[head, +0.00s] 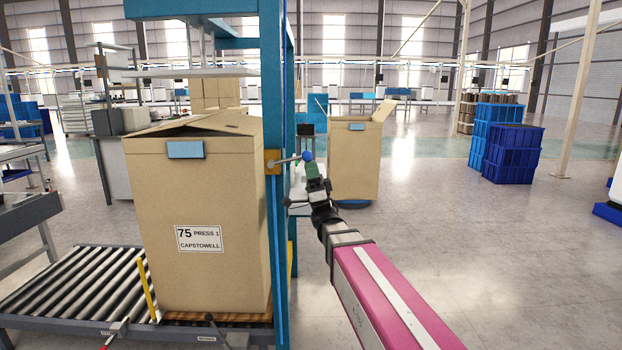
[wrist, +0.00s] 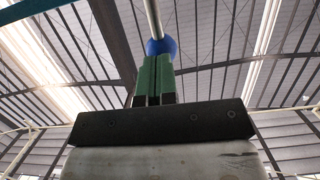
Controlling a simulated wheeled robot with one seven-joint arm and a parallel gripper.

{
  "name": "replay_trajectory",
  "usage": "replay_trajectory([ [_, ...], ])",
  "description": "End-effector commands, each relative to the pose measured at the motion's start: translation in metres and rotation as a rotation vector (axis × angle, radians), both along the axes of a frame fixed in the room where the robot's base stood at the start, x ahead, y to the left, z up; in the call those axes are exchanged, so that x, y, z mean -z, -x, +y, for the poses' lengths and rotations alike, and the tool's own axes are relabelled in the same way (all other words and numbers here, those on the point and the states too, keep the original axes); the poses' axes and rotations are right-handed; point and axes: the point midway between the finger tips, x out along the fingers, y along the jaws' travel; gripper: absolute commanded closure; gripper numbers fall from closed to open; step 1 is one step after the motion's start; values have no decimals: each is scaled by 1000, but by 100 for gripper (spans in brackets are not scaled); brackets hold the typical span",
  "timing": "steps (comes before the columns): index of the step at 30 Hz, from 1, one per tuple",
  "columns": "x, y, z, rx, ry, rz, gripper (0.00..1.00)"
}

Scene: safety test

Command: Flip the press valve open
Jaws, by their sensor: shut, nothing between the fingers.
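The press valve is a brass-coloured block (head: 272,162) on the blue press post. Its thin metal lever (head: 290,160) points right, nearly level and tilted slightly up, and ends in a blue ball knob (head: 308,156). My gripper (head: 311,166) is shut with its green fingertips just below the knob; nothing is between them. In the wrist view the green fingers (wrist: 153,80) lie together, with the blue knob (wrist: 160,46) just beyond their tips and the rod (wrist: 153,18) running up from it. I cannot tell whether fingers and knob touch.
A large cardboard box (head: 200,225) labelled "75 PRESS 1" stands inside the press, on the roller conveyor (head: 65,285). The blue post (head: 274,90) rises close left of my gripper. Another box (head: 355,165) stands behind it. The floor right is clear up to blue crates (head: 512,150).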

Motion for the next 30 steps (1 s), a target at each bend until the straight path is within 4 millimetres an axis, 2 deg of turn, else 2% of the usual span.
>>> replay_trajectory([
  [3,-15,-8,-2,4,108,2,100],
  [14,-56,-10,6,3,450,13,100],
  [30,-106,-12,40,2,951,29,100],
])
